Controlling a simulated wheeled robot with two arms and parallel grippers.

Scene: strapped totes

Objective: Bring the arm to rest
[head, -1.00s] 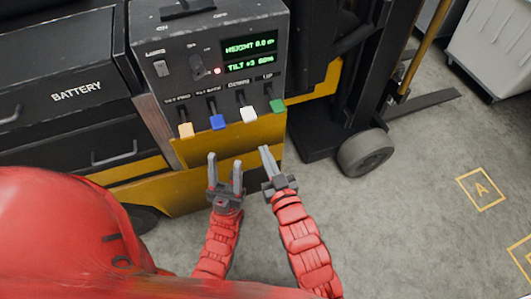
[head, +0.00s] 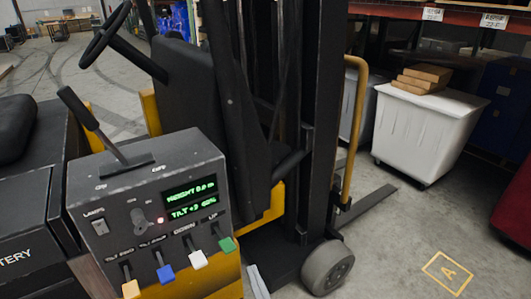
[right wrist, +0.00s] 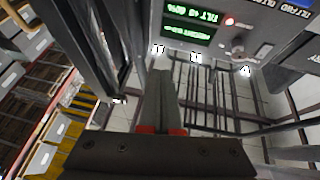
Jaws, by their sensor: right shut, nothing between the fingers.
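My right gripper (head: 257,280) shows only as grey finger tips at the bottom edge of the head view, just right of the control panel (head: 115,200). In the right wrist view its fingers (right wrist: 160,92) are together with nothing between them. The panel's green display (right wrist: 187,20) shows upside down beyond them. My left gripper is not in view. The panel has an orange lever (head: 131,289), a blue lever (head: 166,274), a white lever (head: 198,259) and a green lever (head: 228,244). The right gripper looks apart from the levers.
The forklift's mast (head: 225,90) and wheel (head: 328,266) stand right of the panel. A tall black lever (head: 85,115) rises from the panel top. A white bin (head: 425,130) with boxes (head: 420,79) stands at the right. Floor near the yellow "A" square (head: 447,272) is clear.

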